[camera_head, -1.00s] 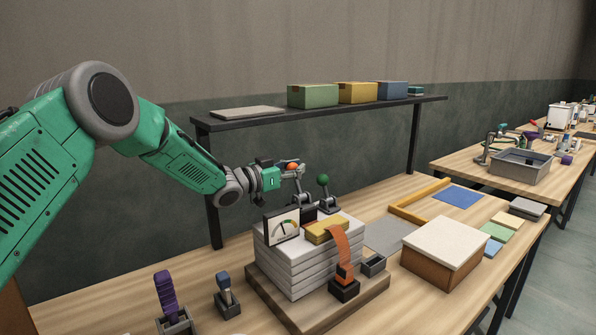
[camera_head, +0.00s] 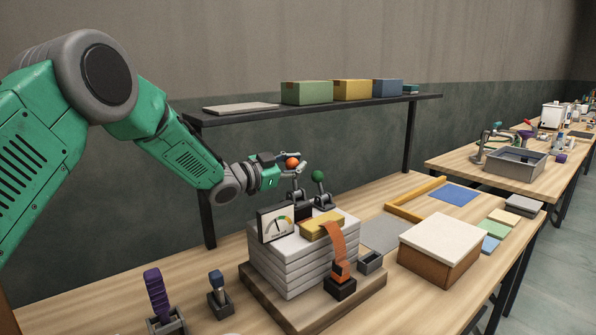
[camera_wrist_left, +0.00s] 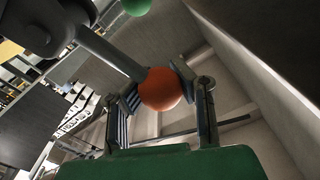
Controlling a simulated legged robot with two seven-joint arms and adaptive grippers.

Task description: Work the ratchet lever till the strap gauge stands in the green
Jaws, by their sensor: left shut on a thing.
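My left gripper (camera_head: 290,163) is shut on the orange ball knob (camera_head: 292,162) of a lever behind the stack of pale slabs (camera_head: 290,265). In the left wrist view the orange knob (camera_wrist_left: 161,90) sits between the two finger pads, on the end of a grey lever bar (camera_wrist_left: 108,54). A second lever with a green knob (camera_head: 318,176) stands just to the right. The strap gauge (camera_head: 277,223) stands at the stack's front left; its face has a coloured arc, but its needle is too small to read surely. An orange strap (camera_head: 335,247) runs down the stack's front. My right gripper is not in view.
The stack rests on a wooden base (camera_head: 345,308). A lidded box (camera_head: 440,243) is at the right. A shelf (camera_head: 330,107) with boxes spans the back.

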